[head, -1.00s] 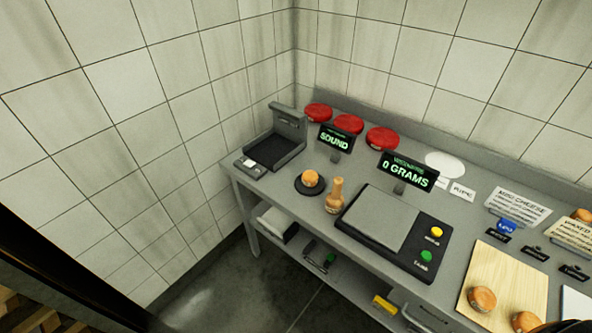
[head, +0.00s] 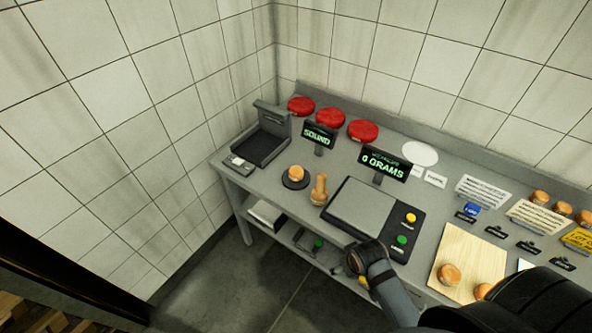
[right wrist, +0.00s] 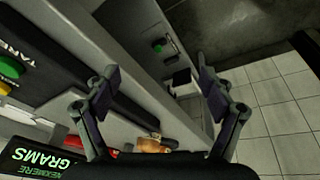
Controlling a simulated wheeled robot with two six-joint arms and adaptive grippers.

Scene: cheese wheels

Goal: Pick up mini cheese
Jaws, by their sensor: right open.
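One mini cheese (head: 296,173) sits on a round black stand at the left of the counter, beside a wooden peg-like tool (head: 319,189). Several others (head: 540,197) stand at the back right. My right gripper (head: 358,262) is at the counter's front edge, before the scale (head: 362,215), apart from every cheese. In the right wrist view its fingers (right wrist: 155,80) are spread and empty. An orange-brown object (right wrist: 152,144) shows near the bottom; I cannot tell which.
The weighing display (head: 384,163) reads 0 grams and the scale is bare. A sound display (head: 319,136), a black tray device (head: 262,142) and red round wheels (head: 330,118) stand behind. Small label cards (head: 483,191) stand at right. A lower shelf holds small items.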

